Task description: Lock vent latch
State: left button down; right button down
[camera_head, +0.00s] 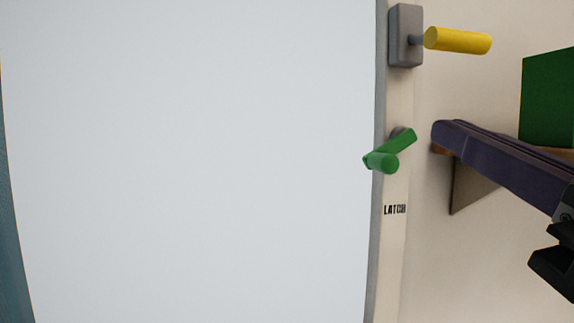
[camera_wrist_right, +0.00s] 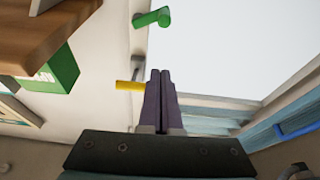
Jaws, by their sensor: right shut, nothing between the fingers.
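The green latch (camera_head: 393,152) sits on the cream frame strip above the printed "LATCH" label (camera_head: 395,210). Its arm slants down-left from its pivot, and its peg overlaps the edge of the pale panel (camera_head: 190,160) in the head view. The latch also shows at the top of the right wrist view (camera_wrist_right: 152,18). My right gripper (camera_head: 438,135) has its purple fingers closed and empty, a little right of the latch and apart from it in the picture. In the wrist view its fingers (camera_wrist_right: 160,75) point up the picture. My left gripper is out of view.
A yellow handle (camera_head: 460,41) on a grey mount (camera_head: 405,36) projects above the latch. A green box (camera_head: 548,100) stands at the right. A wooden shelf (camera_wrist_right: 40,30) shows in the wrist view. The wall below the label looks clear.

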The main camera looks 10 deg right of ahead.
aim_at(396, 147)
dwell(0.3)
jog(key=d+b+x, duration=0.1)
jog(key=b+x, duration=0.2)
jog(key=x, duration=0.7)
jog(key=shift+s+a+f, duration=0.1)
jog(key=shift+a+f, duration=0.1)
jog(key=shift+f, duration=0.85)
jog(key=shift+a+f, duration=0.2)
jog(key=shift+f, duration=0.8)
